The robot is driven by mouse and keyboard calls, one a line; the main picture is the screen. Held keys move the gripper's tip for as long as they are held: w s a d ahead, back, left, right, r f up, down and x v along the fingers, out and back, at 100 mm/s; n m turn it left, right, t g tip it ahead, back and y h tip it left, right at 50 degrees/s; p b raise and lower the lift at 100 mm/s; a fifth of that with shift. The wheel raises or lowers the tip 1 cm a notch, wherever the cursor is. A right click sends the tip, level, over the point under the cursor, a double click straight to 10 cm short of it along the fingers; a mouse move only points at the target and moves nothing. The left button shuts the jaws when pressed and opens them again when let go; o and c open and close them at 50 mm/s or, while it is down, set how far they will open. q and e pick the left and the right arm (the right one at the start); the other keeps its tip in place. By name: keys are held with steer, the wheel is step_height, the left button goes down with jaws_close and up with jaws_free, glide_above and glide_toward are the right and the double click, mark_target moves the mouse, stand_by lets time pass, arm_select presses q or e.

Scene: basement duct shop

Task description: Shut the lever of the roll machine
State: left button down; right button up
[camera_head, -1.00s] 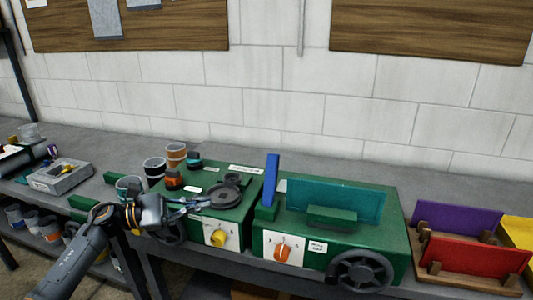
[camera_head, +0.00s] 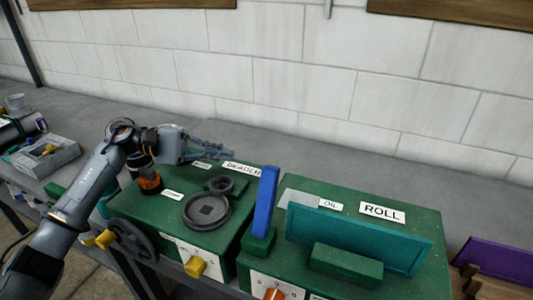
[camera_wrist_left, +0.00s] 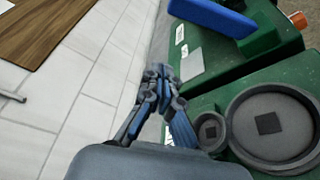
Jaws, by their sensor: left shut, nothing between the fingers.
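The roll machine (camera_head: 395,283) is a green box with a "ROLL" label on its top and a teal plate (camera_head: 360,240) standing on it. Its blue lever (camera_head: 265,200) stands nearly upright, tilted slightly, on a green block at the machine's left end. In the left wrist view the blue lever (camera_wrist_left: 212,17) shows at the top, apart from my fingers. My left gripper (camera_head: 228,153) is shut and empty, above the rear of the beader machine, left of and behind the lever. The left wrist view shows its fingers (camera_wrist_left: 158,78) together. My right gripper is not in view.
The green beader machine (camera_head: 165,200) with round dark dies (camera_head: 207,211) and a yellow knob (camera_head: 195,266) stands left of the roll machine. A purple panel (camera_head: 500,262) stands at right. A grey tray (camera_head: 45,155) lies at left. The bench behind the machines is clear up to the block wall.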

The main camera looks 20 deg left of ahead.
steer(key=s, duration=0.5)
arm_select(q)
steer(key=s+d+p, duration=0.1)
steer(key=d+p, duration=0.7)
steer(key=d, duration=0.1)
steer(key=shift+s+d+r+p, duration=0.15)
steer(key=shift+d+r+p, duration=0.1)
steer(key=shift+p, duration=0.1)
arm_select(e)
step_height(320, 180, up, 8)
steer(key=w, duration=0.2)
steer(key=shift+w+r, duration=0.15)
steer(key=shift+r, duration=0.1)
arm_select(q)
steer(key=shift+f, duration=0.1)
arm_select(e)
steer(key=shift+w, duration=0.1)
